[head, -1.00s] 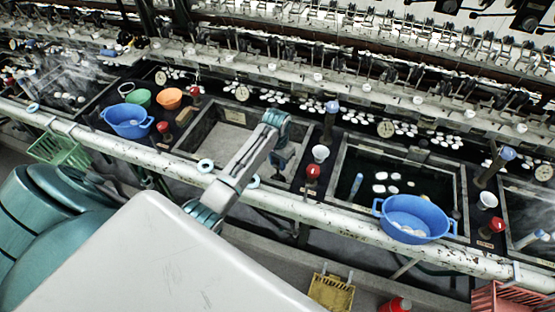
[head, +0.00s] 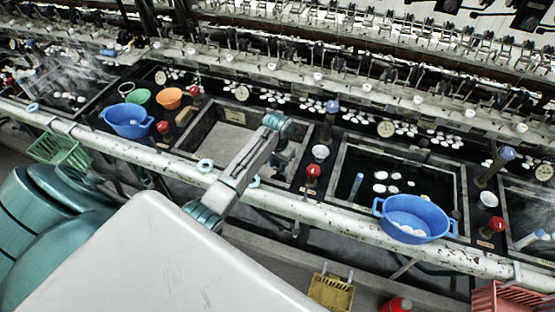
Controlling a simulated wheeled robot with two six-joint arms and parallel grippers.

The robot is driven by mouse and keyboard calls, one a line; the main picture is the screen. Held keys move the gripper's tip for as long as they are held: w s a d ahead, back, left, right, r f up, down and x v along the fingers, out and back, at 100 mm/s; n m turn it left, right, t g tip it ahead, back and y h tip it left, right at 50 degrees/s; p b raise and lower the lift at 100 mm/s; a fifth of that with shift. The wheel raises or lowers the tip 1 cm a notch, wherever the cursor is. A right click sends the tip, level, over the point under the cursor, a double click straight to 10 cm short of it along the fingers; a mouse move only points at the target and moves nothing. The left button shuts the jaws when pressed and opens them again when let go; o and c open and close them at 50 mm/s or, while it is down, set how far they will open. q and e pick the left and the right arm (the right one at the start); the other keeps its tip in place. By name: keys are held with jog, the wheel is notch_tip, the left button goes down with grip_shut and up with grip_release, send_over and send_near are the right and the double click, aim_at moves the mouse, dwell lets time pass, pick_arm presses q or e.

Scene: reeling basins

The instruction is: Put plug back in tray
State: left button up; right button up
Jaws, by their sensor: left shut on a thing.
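My left gripper (head: 279,161) is over the right part of the drained, pale-floored basin (head: 228,139). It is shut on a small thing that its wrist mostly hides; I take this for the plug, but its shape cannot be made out. I cannot tell whether it touches the basin floor. No tray can be clearly picked out. My right gripper is not in view.
A white pipe rail (head: 285,205) runs along the front. A water-filled basin (head: 347,160) with white cocoons lies to the right, with a blue colander (head: 412,224) at its front. A red-topped post (head: 313,171) and white cup (head: 320,153) stand between the basins.

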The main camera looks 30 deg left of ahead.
pick_arm(q)
jog(key=shift+f, duration=0.15)
jog(key=shift+f, duration=0.5)
dwell(0.4)
jog(key=o, duration=1)
jog(key=shift+c, duration=0.2)
notch_tip(320, 180, up, 10)
jog(key=b, duration=0.3)
jog(key=shift+s+b, duration=0.1)
jog(key=shift+b, duration=0.2)
jog(key=shift+r, duration=0.4)
